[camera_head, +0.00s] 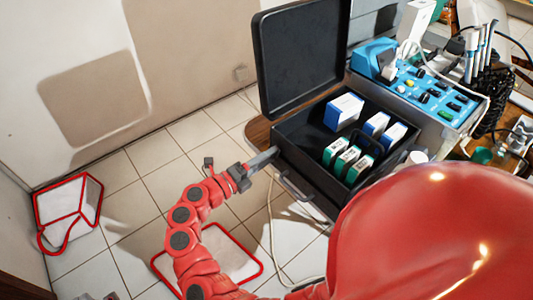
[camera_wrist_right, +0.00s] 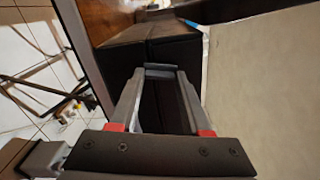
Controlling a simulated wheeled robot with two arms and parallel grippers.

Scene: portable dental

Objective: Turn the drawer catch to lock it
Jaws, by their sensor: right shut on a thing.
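My right gripper (camera_head: 268,157) reaches in from below to the left side of the black case (camera_head: 300,170). In the right wrist view its two fingers (camera_wrist_right: 160,78) come together at the tips on a small dark grey piece (camera_wrist_right: 160,68), which looks like the drawer catch, in front of the dark case front (camera_wrist_right: 125,55). The catch is mostly hidden by the fingertips, and its turn angle cannot be told. In the head view the catch is too small to make out. My left gripper is not in view.
The case's lid (camera_head: 302,50) stands open, with several small boxes (camera_head: 343,111) inside. A blue control unit (camera_head: 425,95) with cables stands to the right.

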